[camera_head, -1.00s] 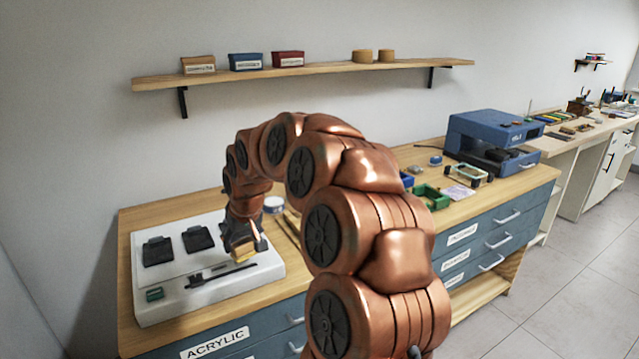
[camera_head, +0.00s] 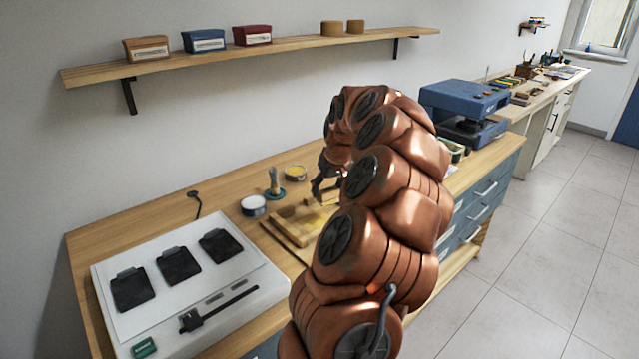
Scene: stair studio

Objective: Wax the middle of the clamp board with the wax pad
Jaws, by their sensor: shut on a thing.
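The clamp board (camera_head: 287,229) is a pale wooden board with raised blocks, lying on the bench beyond the white tray, with a yellowish patch on its right part. My arm covers its right end. My gripper (camera_head: 321,190) is above the far right part of the board, partly hidden by my own arm. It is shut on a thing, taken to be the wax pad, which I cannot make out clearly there. I cannot tell whether it touches the board.
A white tray (camera_head: 105,273) with dark pads, a black bar tool and a green block fills the near left bench. A white-topped tin (camera_head: 254,205), a brush (camera_head: 274,181) and a yellow tin (camera_head: 294,173) stand behind the board. A blue machine (camera_head: 465,105) stands to the right.

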